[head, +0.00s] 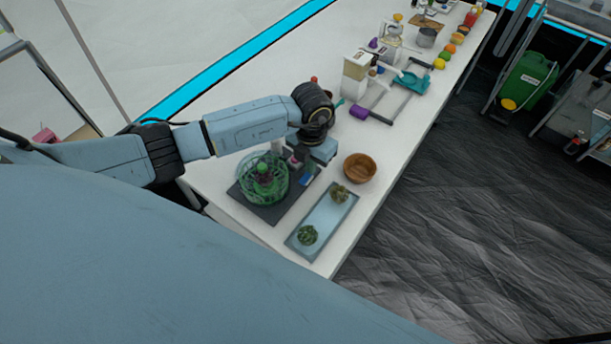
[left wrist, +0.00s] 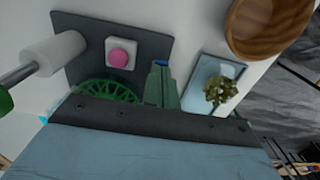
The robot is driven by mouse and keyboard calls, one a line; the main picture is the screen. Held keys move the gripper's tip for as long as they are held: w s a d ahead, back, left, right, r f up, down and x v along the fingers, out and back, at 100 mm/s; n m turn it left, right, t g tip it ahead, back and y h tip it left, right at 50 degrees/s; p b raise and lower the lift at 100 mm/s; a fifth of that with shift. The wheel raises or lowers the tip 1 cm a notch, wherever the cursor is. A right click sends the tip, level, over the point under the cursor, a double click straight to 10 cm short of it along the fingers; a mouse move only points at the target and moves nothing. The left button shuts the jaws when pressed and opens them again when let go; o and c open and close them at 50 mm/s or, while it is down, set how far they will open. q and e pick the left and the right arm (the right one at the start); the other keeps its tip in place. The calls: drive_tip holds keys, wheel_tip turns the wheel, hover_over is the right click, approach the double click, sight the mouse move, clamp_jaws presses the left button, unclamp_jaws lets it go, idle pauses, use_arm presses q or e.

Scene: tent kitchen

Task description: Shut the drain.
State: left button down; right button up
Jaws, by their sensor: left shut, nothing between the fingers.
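A green wire-like basket (head: 264,182) stands on a dark square base (head: 277,213) near the front left of the white table; its rim also shows in the left wrist view (left wrist: 108,91). In that view, a pink round button (left wrist: 121,57) sits on a white block, beside a white cylinder (left wrist: 55,52) on a metal rod. I cannot tell which part is the drain. My left gripper (head: 304,178) is shut and empty, pointing down beside the basket, over the base's right side. Its fingers (left wrist: 160,72) show near the button, apart from it in the picture. My right gripper is out of view.
A pale tray (head: 326,214) with two small green plants lies right of the base. A wooden bowl (head: 360,168) stands behind the tray. A white carton (head: 356,76), a purple-ended frame and fruit stand farther along the table. Its right edge borders dark floor.

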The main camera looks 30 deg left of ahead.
use_arm(q)
drive_tip(key=shift+f, duration=0.2)
wheel_tip(320, 180, up, 7)
drive_tip(key=p, duration=0.5)
drive_tip(key=shift+p, duration=0.35)
idle(0.5)
